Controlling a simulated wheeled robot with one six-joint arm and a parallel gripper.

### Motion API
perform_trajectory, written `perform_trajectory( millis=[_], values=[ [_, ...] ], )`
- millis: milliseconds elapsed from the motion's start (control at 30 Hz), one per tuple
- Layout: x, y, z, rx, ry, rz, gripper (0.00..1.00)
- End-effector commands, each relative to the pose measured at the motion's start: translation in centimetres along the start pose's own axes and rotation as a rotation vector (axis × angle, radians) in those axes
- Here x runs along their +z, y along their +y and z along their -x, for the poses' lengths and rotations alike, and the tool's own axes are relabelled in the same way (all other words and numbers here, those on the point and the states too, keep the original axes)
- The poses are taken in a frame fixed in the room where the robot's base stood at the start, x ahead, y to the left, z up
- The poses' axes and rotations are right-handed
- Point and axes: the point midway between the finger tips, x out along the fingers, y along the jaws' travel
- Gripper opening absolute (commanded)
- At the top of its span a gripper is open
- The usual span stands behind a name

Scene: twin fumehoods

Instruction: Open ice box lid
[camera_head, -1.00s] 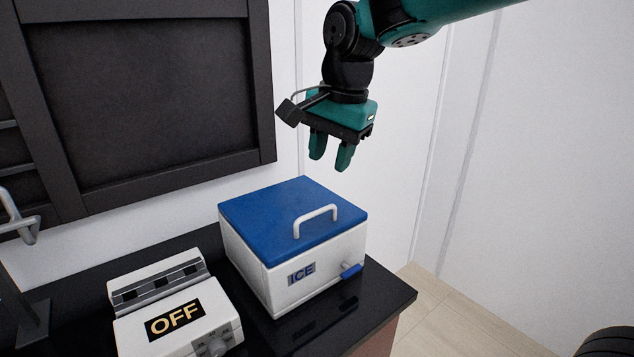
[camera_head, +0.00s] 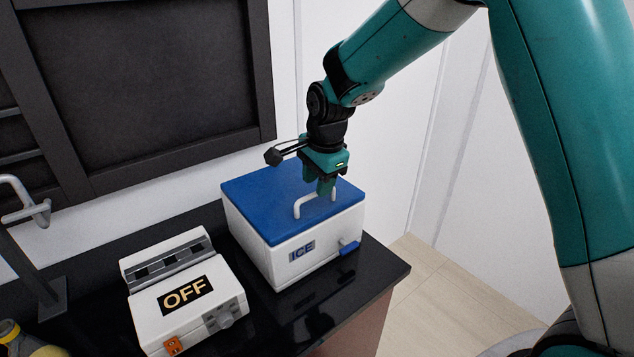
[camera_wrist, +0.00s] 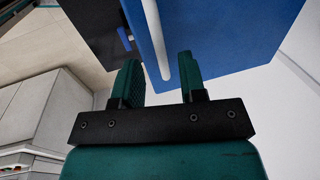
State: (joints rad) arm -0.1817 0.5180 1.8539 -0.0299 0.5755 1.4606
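The ice box (camera_head: 300,262) is a white box with an "ICE" label and a blue latch (camera_head: 349,248) on its front. Its blue lid (camera_head: 262,207) is shut and lies flat; it also shows in the wrist view (camera_wrist: 235,35). A white U-shaped handle (camera_head: 298,204) stands up from the lid. My gripper (camera_head: 326,190) points down at the handle from above and hides part of it. In the wrist view my gripper (camera_wrist: 161,75) has its fingers apart, with the handle bar (camera_wrist: 154,35) running between them. I see a gap beside the bar.
A white device marked "OFF" (camera_head: 185,293) stands left of the box on the black worktop (camera_head: 375,272). A dark-framed panel (camera_head: 150,90) is on the wall behind. A yellow item (camera_head: 15,335) is at the lower left. The worktop's edge is just right of the box.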

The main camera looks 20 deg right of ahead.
Motion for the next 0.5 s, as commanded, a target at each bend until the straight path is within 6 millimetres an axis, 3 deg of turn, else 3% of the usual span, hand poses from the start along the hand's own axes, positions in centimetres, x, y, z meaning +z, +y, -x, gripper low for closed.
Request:
perform_trajectory(
  millis=[200,500],
  values=[
    [0.0,0.0,-2.0,0.001,0.000,0.001,0.38],
    [0.0,0.0,-2.3,-0.001,0.000,0.001,0.38]
  ],
)
